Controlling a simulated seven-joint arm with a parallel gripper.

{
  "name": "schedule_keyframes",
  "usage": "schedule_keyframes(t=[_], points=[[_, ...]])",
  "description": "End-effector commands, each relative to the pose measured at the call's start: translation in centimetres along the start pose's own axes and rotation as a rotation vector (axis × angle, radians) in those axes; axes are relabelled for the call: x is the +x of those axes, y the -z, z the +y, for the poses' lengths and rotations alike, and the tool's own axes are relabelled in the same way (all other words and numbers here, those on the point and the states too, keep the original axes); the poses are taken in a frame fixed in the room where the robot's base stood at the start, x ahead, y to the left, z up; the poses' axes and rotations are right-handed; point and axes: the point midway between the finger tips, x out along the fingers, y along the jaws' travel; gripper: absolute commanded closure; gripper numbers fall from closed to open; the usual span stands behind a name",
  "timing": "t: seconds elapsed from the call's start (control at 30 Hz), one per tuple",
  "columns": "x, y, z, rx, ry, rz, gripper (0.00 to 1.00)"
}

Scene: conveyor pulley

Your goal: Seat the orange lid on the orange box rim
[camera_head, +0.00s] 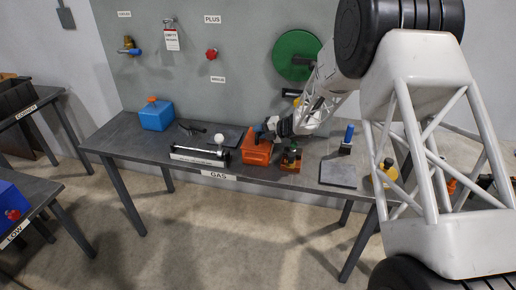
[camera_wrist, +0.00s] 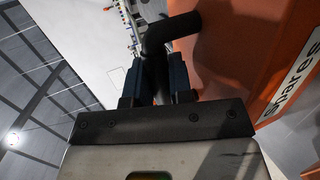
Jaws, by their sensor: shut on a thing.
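An orange box-shaped body (camera_head: 257,152) stands on the grey table, left of the middle of its front part. My gripper (camera_head: 264,131) is at its top, reaching in from the upper right. In the wrist view my gripper's blue fingers (camera_wrist: 159,82) are shut on a black bent handle (camera_wrist: 174,32). The handle runs up and right to an orange surface (camera_wrist: 234,62) with a white "Spares" label (camera_wrist: 298,68). I cannot tell lid from box in either view, nor whether the lid touches the rim.
A blue canister (camera_head: 157,116) with an orange cap stands at the table's left. A white-knobbed tool (camera_head: 218,139) lies left of the orange body. A block with small bottles (camera_head: 291,158) stands close on its right. A grey plate (camera_head: 340,173) and a blue-handled item (camera_head: 348,138) are farther right.

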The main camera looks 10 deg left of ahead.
Motion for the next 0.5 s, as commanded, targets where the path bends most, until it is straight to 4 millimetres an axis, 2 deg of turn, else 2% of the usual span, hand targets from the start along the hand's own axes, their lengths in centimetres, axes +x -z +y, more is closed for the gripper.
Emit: schedule_keyframes(t=[0.5], points=[[0.18, 0.02, -0.49, 0.0, 0.0, 0.0, 1.0]])
